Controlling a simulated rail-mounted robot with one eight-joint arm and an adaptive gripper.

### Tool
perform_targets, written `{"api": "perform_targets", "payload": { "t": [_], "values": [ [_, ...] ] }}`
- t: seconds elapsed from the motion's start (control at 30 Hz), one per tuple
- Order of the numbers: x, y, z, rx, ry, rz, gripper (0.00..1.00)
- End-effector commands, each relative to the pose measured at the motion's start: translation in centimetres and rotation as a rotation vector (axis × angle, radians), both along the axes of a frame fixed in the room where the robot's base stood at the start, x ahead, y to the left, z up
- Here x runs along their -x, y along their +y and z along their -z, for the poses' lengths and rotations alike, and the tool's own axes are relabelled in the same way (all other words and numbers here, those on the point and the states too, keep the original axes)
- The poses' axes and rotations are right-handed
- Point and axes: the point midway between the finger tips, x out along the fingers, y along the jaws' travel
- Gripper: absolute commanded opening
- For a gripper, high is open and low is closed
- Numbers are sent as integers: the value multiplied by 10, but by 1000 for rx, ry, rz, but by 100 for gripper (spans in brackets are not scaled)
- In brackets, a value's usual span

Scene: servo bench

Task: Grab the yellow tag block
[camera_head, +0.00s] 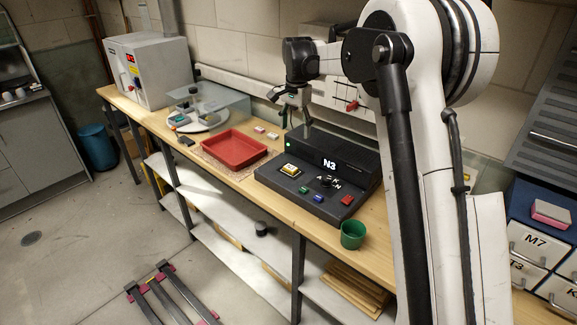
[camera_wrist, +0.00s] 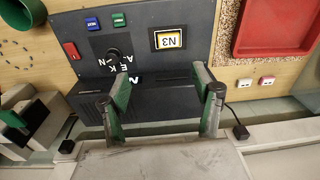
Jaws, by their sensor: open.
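A small yellow-edged square (camera_head: 290,170) sits on the left of the sloped dark console. My gripper (camera_head: 304,122) hangs over the back of the console, above and behind the yellow square. In the wrist view my gripper (camera_wrist: 158,88) has its two green-padded fingers wide apart with nothing between them. The yellow square is beyond the fingertips, apart from them.
The dark console (camera_head: 272,180) has a knob and red, green and blue buttons. A red tray (camera_head: 232,150) lies left of it, with two small pale blocks behind. A green cup (camera_head: 353,235) stands at the front right. A clear-covered turntable (camera_head: 205,122) holds several blocks farther left.

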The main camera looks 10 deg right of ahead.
Motion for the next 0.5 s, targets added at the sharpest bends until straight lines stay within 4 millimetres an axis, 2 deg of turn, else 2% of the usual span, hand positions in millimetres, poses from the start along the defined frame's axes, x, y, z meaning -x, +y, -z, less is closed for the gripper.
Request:
{"api": "perform_targets", "payload": {
  "t": [0.03,0.2,0.37,0.5],
  "values": [
    [-10,0,8,-1,12,19,62],
    [-26,-1,26,-2,43,64,62],
    [-31,-1,37,-2,53,80,62],
    [-30,-1,56,-3,53,80,62]
  ]
}}
